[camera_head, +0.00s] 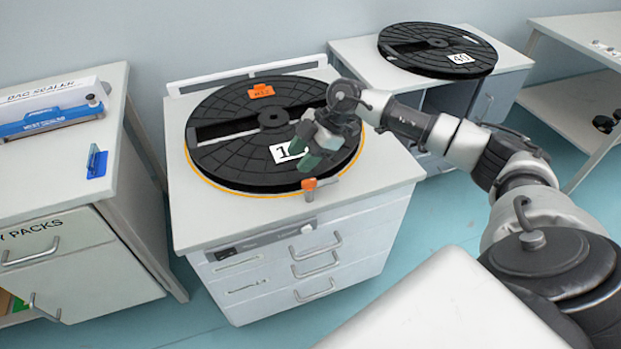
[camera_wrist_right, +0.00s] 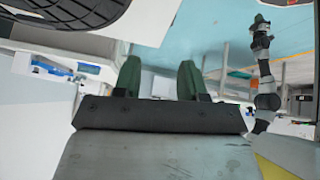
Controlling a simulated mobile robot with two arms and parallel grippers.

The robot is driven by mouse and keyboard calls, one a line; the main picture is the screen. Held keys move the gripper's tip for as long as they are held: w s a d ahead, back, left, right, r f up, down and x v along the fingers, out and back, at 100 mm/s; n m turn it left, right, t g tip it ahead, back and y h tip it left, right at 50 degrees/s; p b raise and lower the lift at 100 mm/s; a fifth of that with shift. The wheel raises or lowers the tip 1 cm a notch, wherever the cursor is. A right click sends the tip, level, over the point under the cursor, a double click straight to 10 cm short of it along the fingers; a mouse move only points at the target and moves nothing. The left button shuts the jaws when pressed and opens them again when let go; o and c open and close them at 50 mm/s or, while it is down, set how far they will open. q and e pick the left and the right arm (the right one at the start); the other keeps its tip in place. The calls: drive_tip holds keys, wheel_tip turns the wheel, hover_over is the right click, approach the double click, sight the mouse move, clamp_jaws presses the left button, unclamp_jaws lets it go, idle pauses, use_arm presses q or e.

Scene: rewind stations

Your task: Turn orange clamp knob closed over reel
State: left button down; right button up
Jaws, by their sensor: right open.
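A black reel (camera_head: 235,165) lies flat on the white station's top, with an orange tag (camera_head: 260,91) and a white number label. The orange clamp knob (camera_head: 309,184) stands at the reel's front edge on a short grey stem. I cannot tell whether it lies over the rim. My right gripper (camera_head: 300,148) is above the reel's front right part, behind the knob and apart from it. Its green fingers (camera_wrist_right: 159,78) are apart and empty in the wrist view. There my left gripper (camera_wrist_right: 260,20) looks small and far off; its jaws are unclear.
A second black reel (camera_head: 437,48) lies on a cabinet at the back right. A bag sealer (camera_head: 52,118) and a small blue object (camera_head: 96,161) sit on the left cabinet. The station's front right top is bare. Turquoise floor shows between the furniture.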

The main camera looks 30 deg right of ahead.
sight(310, 180)
drive_tip(key=s+d+m+g+h, duration=0.1)
drive_tip(key=d+m+h, duration=0.15)
drive_tip(key=d, duration=0.35)
drive_tip(key=shift+n+h, duration=0.25)
drive_tip(key=shift+n, duration=0.1)
drive_tip(key=x, duration=0.9)
drive_tip(key=shift+a+f, duration=0.2)
drive_tip(key=shift+a, duration=0.15)
clamp_jaws()
